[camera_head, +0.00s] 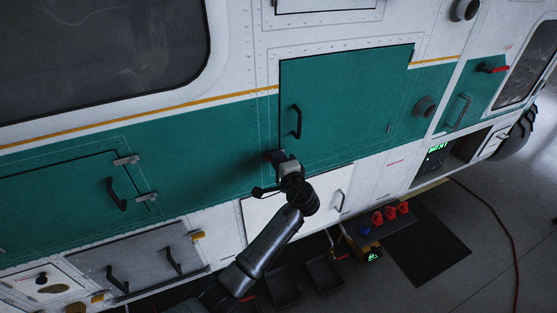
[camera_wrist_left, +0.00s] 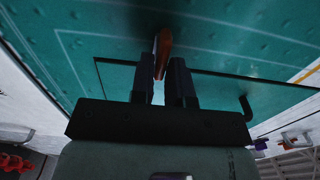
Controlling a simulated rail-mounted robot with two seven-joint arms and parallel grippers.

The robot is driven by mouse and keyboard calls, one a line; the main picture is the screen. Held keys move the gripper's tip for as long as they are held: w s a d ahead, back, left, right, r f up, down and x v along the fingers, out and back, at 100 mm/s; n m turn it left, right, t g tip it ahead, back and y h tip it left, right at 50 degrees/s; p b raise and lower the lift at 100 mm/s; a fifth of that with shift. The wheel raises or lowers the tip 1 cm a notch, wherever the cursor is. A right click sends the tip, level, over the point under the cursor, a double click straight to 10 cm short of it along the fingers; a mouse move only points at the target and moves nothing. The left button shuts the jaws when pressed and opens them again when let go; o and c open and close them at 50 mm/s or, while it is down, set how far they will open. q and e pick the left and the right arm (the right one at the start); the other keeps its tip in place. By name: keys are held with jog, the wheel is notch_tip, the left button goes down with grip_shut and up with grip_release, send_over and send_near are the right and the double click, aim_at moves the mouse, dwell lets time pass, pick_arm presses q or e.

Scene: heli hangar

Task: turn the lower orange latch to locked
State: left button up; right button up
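My left gripper (camera_head: 275,160) is at the lower left edge of the large green door (camera_head: 345,105), low on the helicopter's side. In the left wrist view the orange latch (camera_wrist_left: 163,45) stands between the two dark fingertips (camera_wrist_left: 162,65). The fingers are close together, with a narrow gap, and appear to touch the latch on both sides. In the head view the gripper hides nearly all of the latch, so its angle is hard to read. My right gripper is in neither view.
A black door handle (camera_head: 297,121) stands out just above my gripper. A white lower panel (camera_head: 262,213) with a handle lies below. A red lever (camera_head: 493,69) is at the far right.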

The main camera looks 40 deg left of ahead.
pick_arm(q)
jog(key=o, duration=0.3)
jog(key=shift+o, duration=0.2)
jog(key=b+v, duration=0.4)
jog(key=v, duration=0.9)
jog(key=shift+s+d, duration=0.2)
jog(key=shift+d, duration=0.15)
jog(key=shift+n, duration=0.3)
